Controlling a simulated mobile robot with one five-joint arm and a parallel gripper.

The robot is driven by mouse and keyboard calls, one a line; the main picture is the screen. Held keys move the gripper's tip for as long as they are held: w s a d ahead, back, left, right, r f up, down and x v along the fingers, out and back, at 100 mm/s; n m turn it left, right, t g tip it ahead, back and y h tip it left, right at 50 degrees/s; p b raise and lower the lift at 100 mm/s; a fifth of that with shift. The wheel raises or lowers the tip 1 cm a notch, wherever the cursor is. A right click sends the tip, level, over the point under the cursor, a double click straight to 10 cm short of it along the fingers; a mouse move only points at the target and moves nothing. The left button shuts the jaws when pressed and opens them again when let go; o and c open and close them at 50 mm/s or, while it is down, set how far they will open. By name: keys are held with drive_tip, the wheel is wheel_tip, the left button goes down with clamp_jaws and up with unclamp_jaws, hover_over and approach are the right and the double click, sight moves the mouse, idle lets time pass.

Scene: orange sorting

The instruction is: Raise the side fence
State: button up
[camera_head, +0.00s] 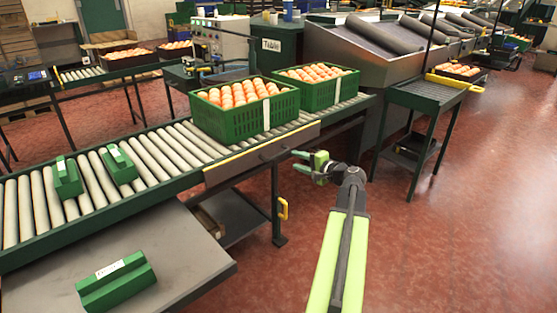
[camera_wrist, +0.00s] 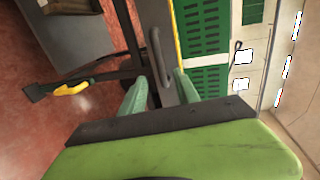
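The side fence (camera_head: 240,168) is a grey-brown panel with a yellow top edge, along the near side of the roller conveyor. Its top edge looks about level with the rollers. A dark bar handle (camera_head: 277,150) is on its face. My gripper (camera_head: 298,161) is open and empty, to the right of the fence handle and apart from it in the head view. In the wrist view, the fence (camera_wrist: 181,62) and its handle (camera_wrist: 155,50) lie beyond my open, pale green fingers (camera_wrist: 160,92), roughly between them. The exact gap is hard to tell.
Two green crates of oranges, one left (camera_head: 243,122) and one right (camera_head: 315,96), stand on the rollers behind the fence. A yellow handle (camera_head: 283,208) is by the conveyor leg. Green blocks (camera_head: 67,180) lie at the left. Red floor (camera_head: 440,240) is clear at right.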

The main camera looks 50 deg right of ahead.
sight(281, 155)
drive_tip(key=b+x, duration=0.2)
drive_tip(key=x, duration=0.9)
clamp_jaws()
drive_tip(key=shift+s, duration=0.1)
idle(0.9)
